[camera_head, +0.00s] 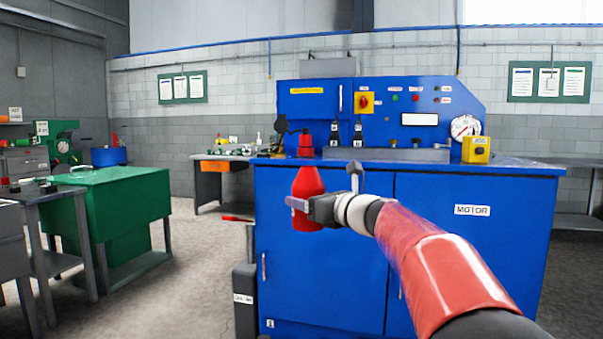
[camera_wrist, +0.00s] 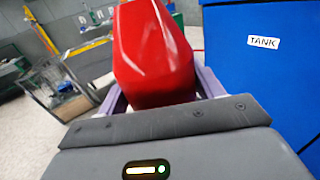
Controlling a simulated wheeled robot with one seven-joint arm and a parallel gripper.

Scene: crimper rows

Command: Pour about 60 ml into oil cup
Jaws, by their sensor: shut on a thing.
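A red bottle (camera_head: 308,190) is upright in front of the blue cabinet, held off the floor. My gripper (camera_head: 302,204) is shut on its body from the right. In the wrist view the red bottle (camera_wrist: 152,50) fills the space between my purple-grey fingers, and its top runs out of the frame. A red tapered piece (camera_head: 305,146) shows right above the bottle in the head view; it looks like its spout, but the join is unclear. I cannot make out any oil cup for certain, nor any liquid.
The blue cabinet (camera_head: 319,250) stands close behind the bottle. A green bench (camera_head: 107,205) stands at left. Open floor lies between bench and cabinet.

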